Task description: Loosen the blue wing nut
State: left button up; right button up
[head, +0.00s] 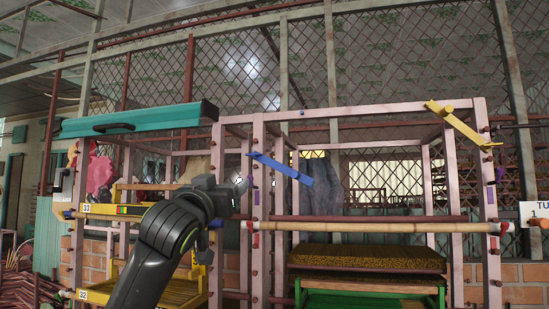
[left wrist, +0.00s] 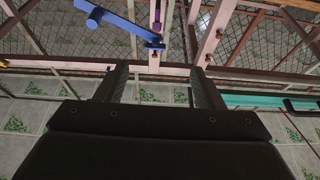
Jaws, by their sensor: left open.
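The blue wing nut (head: 281,168) is a long flat blue bar with a small knob at each end, on the pink frame's post in the middle of the head view. It slants down to the right. In the left wrist view the blue wing nut (left wrist: 118,20) shows at the top left, beyond the fingers. My left gripper (head: 240,188) is open and empty, just left of and slightly below the wing nut, apart from it. Its two fingers (left wrist: 159,78) show in the left wrist view with nothing between them. My right gripper is not in view.
A yellow bar (head: 462,124) sits at the frame's upper right. A bamboo pole (head: 380,227) runs across the front below the wing nut. A teal beam (head: 135,120) is at upper left. A small purple part (head: 256,184) is on the post near my gripper.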

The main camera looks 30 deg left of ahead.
pick_arm(q)
jog(key=s+r, duration=0.1)
jog(key=r, duration=0.1)
jog(key=p, duration=1)
send_near(253, 154)
jog(key=x, duration=0.8)
jog(key=shift+s+r, duration=0.1)
jog(key=shift+w+a+r+t+p, duration=0.1)
jog(key=shift+w+t+p, duration=0.05)
jog(key=shift+w+p, duration=0.2)
jog(key=shift+w+a+r+t+p, duration=0.1)
jog(key=shift+w+t+p, duration=0.1)
jog(key=shift+w, duration=0.15)
jog(key=shift+f, duration=0.1)
